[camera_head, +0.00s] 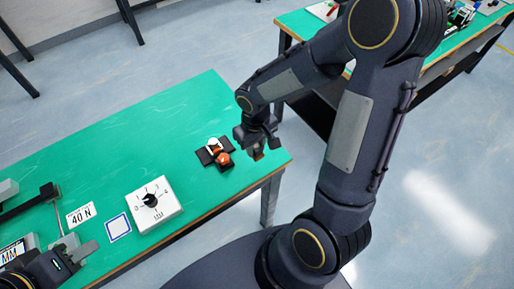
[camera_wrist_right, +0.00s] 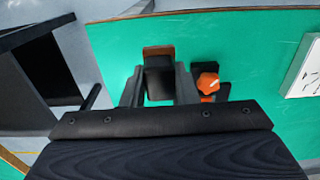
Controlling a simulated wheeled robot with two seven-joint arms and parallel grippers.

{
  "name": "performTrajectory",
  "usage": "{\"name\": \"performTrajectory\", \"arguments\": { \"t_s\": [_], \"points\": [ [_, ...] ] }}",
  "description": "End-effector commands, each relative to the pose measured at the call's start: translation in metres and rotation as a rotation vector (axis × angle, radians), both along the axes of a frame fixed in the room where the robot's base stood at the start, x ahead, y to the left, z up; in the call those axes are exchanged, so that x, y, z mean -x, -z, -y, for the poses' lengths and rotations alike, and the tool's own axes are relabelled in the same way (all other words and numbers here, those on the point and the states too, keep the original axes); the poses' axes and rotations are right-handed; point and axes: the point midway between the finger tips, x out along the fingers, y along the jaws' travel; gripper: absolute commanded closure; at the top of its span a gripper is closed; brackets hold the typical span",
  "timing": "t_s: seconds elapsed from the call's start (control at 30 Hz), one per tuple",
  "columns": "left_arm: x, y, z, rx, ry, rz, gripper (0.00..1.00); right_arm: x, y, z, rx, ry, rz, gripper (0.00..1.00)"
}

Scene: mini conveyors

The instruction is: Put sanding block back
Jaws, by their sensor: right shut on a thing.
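My right gripper (camera_head: 260,149) is near the green table's right end, just right of the black holder (camera_head: 226,166). It is shut on the sanding block (camera_head: 258,156), a small block with a brown face. In the right wrist view the block (camera_wrist_right: 158,50) shows dark with a brown edge between the two fingers (camera_wrist_right: 158,88). I cannot tell whether the block touches the table. The holder carries an orange piece (camera_head: 222,159) and a white piece (camera_head: 213,145). My left gripper (camera_head: 77,250) is at the lower left, and its jaw state is unclear.
A white box with a black dial (camera_head: 154,204) stands left of the holder. A "40 N" card (camera_head: 80,215) and a blue-framed white square (camera_head: 118,227) lie further left. The table's middle and back (camera_head: 150,130) are clear. Another green-topped table (camera_head: 300,22) stands behind.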

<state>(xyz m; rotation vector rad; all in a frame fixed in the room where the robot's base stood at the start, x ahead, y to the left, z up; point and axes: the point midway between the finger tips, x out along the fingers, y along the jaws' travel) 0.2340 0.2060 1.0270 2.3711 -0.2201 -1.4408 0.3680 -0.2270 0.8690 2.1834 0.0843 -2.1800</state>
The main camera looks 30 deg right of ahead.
Motion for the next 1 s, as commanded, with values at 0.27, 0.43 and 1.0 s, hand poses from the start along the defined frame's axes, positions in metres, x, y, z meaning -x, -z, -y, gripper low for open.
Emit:
{"name": "performTrajectory", "arguments": {
  "t_s": [0.27, 0.43, 1.0],
  "points": [
    [0.000, -0.003, 0.000, 0.000, 0.000, 0.000, 0.64, -0.027, 0.042, 0.017, -0.001, -0.001, -0.005, 0.98],
    [0.000, -0.004, 0.000, 0.000, 0.000, 0.000, 0.64, -0.035, 0.054, 0.022, -0.001, 0.001, -0.005, 0.98],
    [0.000, 0.001, 0.000, 0.000, 0.000, 0.000, 0.64, -0.034, 0.085, 0.021, 0.000, -0.001, -0.002, 0.98]
  ]
}}
